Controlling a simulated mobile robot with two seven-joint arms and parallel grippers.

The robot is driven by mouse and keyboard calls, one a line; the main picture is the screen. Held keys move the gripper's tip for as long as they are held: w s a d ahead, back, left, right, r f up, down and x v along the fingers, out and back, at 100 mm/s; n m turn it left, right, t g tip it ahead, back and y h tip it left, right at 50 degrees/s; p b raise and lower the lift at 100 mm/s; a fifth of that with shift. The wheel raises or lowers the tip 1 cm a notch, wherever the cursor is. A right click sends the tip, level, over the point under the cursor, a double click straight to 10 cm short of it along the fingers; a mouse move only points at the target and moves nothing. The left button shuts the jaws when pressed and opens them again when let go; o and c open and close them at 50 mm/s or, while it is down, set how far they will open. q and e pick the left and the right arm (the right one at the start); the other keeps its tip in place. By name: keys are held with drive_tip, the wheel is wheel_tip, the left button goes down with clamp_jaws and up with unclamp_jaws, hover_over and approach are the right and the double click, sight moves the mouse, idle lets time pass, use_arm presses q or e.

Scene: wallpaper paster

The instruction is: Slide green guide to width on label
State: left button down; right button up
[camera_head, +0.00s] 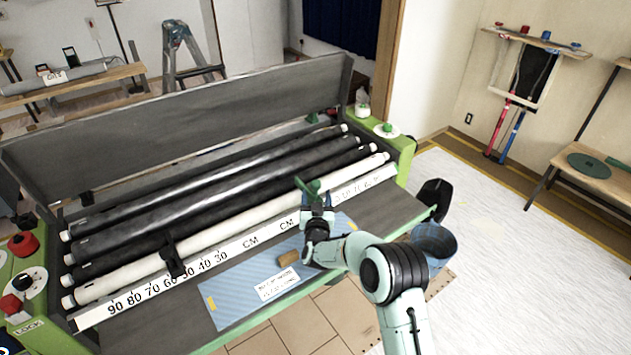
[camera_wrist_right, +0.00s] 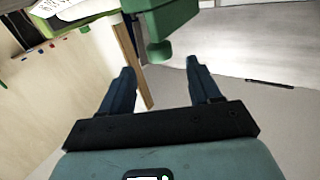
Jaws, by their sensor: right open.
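The green guide (camera_head: 308,186) sits at the ruler strip (camera_head: 215,245) of the paster, right of its middle. My right gripper (camera_head: 318,201) is at the guide and hides part of it and of the scale. In the right wrist view, the green guide (camera_wrist_right: 172,20) is just beyond the two spread fingers of my right gripper (camera_wrist_right: 158,75), its lower knob pointing toward the gap between them. I cannot tell if they touch it. The white label (camera_head: 277,284) lies on a blue sheet (camera_head: 235,290) at the front; its print is too small to read. My left gripper is out of view.
A black guide (camera_head: 173,258) stands on the strip at the left, near the 60 and 50 marks. Several rollers (camera_head: 215,203) lie behind the strip. A brown block (camera_head: 288,258) sits by the label. A blue bin (camera_head: 436,245) stands at the right.

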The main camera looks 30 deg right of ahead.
sight(316, 187)
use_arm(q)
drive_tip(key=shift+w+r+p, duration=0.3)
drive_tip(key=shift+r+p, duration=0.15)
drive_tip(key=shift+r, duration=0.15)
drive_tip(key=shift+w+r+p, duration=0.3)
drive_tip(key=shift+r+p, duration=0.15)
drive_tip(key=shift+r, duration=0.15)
use_arm(e)
drive_tip(key=x, duration=0.6)
drive_tip(key=shift+w+d, duration=0.25)
drive_tip(key=shift+w, duration=0.1)
